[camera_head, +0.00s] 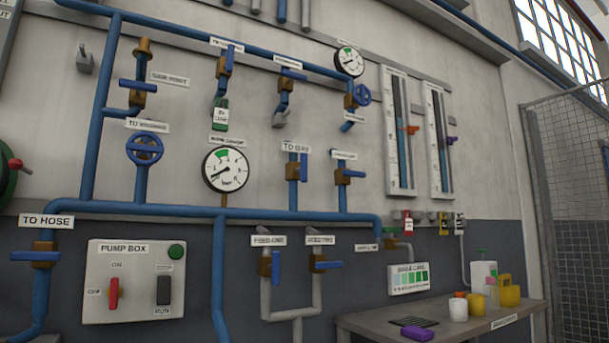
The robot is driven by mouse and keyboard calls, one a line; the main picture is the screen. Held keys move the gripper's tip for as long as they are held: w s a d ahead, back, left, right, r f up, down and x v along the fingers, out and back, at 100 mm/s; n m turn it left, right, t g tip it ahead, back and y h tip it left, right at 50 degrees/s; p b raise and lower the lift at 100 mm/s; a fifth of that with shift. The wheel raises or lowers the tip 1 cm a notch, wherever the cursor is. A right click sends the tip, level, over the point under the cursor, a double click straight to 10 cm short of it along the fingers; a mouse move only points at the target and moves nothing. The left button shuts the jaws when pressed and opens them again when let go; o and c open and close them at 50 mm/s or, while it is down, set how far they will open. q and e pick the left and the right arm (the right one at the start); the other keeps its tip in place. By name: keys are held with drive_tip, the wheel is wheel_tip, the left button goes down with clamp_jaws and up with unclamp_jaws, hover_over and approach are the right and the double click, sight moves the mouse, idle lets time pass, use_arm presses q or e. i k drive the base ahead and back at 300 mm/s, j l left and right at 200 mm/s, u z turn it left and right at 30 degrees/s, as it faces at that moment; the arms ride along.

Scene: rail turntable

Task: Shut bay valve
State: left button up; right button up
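The bay valve (293,172) sits on a short upright blue pipe in the middle of the wall, under a white label (295,147) that reads "TO BAY". It has a brass-coloured body. Its blue lever (304,167) stands upright, in line with the pipe. Nothing touches the valve. Neither of my grippers shows in the head view.
A similar valve (343,176) with a sideways lever stands just to the right. A round gauge (226,169) is to the left. The main blue pipe (270,215) runs below. A bench (450,321) with bottles and a purple object juts out at the lower right.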

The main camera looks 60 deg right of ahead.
sight(303, 169)
drive_tip(key=z, duration=1.85)
drive_tip(key=j+z, duration=0.25)
